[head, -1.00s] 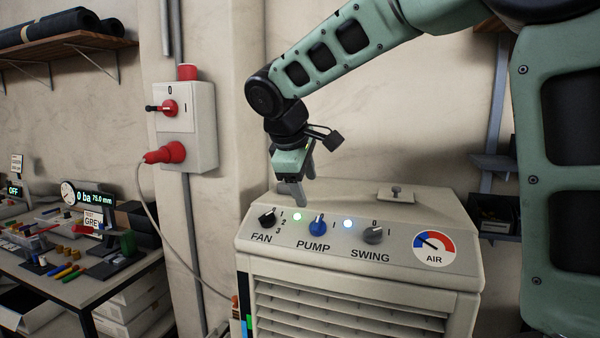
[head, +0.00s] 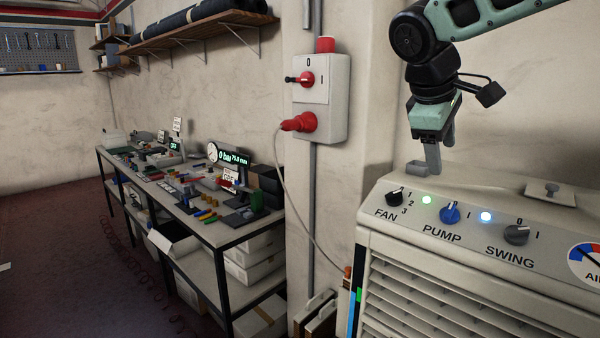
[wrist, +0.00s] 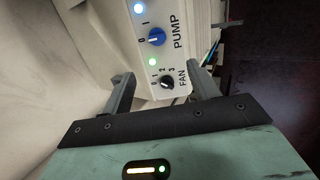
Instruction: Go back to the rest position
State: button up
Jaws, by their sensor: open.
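My gripper (head: 426,164) hangs above the top edge of a beige air cooler, over the space between its fan and pump knobs. In the wrist view my gripper (wrist: 164,82) has its two fingers spread wide, with nothing between them but the cooler's panel beyond. A green lamp (head: 427,200) and a bluish-white lamp (head: 486,216) are lit. The fingers appear apart from the knobs.
The cooler (head: 430,299) stands at the right. A wall switch box (head: 334,118) with a red plug and hanging cable is left of my gripper. A long workbench (head: 216,238) with several small items runs along the wall. The floor (head: 50,240) at left is open.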

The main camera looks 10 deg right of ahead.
jog(key=s+a+f+n+g+y, duration=0.1)
jog(key=s+a+f+y, duration=0.3)
jog(key=s+a+f, duration=0.75)
jog(key=s+a+f+g+y, duration=0.1)
jog(key=s+a+f, duration=0.2)
jog(key=s+f, duration=0.2)
jog(key=s+a+f+g, duration=0.1)
jog(key=s+a+f, duration=0.3)
jog(key=s, duration=0.5)
notch_tip(320, 180, down, 2)
jog(key=shift+s+f+m+y+b, duration=0.15)
jog(key=shift+s+m+y+b, duration=0.2)
jog(key=shift+m+y+b, duration=0.1)
jog(key=shift+c, duration=0.2)
